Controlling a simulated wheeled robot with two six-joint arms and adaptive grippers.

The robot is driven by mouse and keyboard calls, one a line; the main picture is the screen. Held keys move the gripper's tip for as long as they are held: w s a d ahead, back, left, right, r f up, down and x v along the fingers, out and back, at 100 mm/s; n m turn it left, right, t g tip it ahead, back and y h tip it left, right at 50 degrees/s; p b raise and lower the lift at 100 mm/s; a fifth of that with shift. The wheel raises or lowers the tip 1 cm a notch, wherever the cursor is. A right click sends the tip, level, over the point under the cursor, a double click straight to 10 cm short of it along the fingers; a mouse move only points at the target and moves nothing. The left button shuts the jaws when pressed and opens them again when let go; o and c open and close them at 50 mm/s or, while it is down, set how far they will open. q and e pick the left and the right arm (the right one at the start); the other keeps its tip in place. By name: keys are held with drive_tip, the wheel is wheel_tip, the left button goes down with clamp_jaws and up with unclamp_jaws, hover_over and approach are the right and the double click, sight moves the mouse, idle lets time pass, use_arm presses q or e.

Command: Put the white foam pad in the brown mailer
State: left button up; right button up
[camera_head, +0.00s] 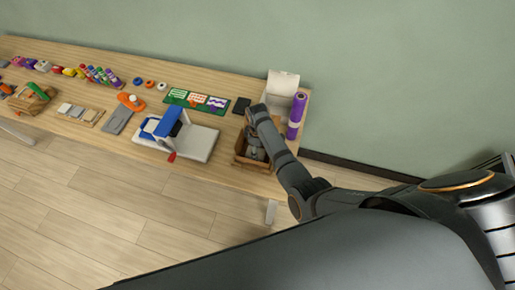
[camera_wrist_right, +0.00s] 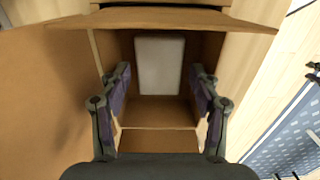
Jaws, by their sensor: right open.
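The brown mailer (camera_wrist_right: 55,95) is an open cardboard box with its flaps spread. In the head view the mailer (camera_head: 240,162) stands near the front edge at the right end of the table. The white foam pad (camera_wrist_right: 160,62) lies inside the mailer, on its floor toward the far wall in the right wrist view. My right gripper (camera_wrist_right: 159,74) is open, pointing down into the mailer, with a finger on either side of the pad in the picture and nothing held. In the head view the right gripper (camera_head: 254,150) partly hides the mailer. My left gripper does not show.
Left of the mailer is a white machine with a blue part (camera_head: 168,122). Behind are a small black item (camera_head: 241,106), an open white box (camera_head: 283,82) and a purple roll (camera_head: 297,112). Trays, tools and bottles fill the table further left.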

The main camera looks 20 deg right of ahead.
wheel_tip(320, 180, up, 13)
drive_tip(key=p, duration=0.8)
